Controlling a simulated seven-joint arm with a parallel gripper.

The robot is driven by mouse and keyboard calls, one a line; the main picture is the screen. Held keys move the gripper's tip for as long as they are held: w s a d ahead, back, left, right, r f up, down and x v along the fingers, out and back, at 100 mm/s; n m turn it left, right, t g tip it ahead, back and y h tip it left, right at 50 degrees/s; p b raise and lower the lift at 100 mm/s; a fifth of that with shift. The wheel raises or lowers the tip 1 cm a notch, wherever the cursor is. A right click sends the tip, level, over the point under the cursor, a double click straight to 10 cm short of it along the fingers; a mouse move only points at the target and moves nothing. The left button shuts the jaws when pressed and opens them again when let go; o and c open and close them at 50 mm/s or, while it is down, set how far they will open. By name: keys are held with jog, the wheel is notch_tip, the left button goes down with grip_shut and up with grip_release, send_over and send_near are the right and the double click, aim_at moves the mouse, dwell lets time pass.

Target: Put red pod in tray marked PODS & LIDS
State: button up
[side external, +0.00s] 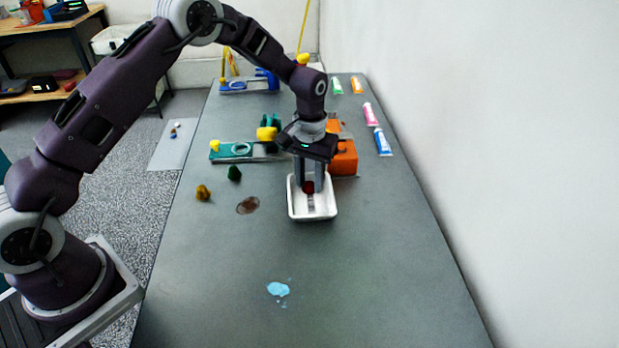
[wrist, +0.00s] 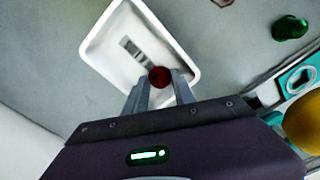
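The red pod (wrist: 159,76) is between my fingertips in the wrist view, with a finger close against each side. It also shows in the side view (side external: 308,187), low between the fingers. My gripper (side external: 311,188) points down over the white tray (side external: 328,213) and appears shut on the pod. The tray's rim also shows in the wrist view (wrist: 98,45). A dark printed label (wrist: 131,47) lies on the tray floor, too small to read.
An orange box (side external: 345,158) stands close behind the tray. Green (side external: 234,173) and yellow (side external: 203,192) pieces, a brown stain (side external: 248,205) and a teal fixture (side external: 228,151) are to the left. A blue spill (side external: 278,289) lies in front. Several tubes (side external: 383,142) lie at the back right.

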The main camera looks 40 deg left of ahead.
notch_tip(320, 180, up, 11)
notch_tip(320, 180, up, 10)
jog(key=t, duration=0.1)
send_over(310, 187)
jog(key=s, duration=0.5)
jog(key=s+r+m+t, duration=0.1)
jog(key=s+r+t, duration=0.1)
jog(key=s+r, duration=0.7)
jog(key=s+f+m+t, duration=0.2)
jog(key=s+f, duration=0.2)
jog(key=s, duration=1.5)
jog(key=shift+s+a+t, duration=0.25)
jog(key=shift+a+t, duration=0.05)
jog(key=shift+a, duration=0.1)
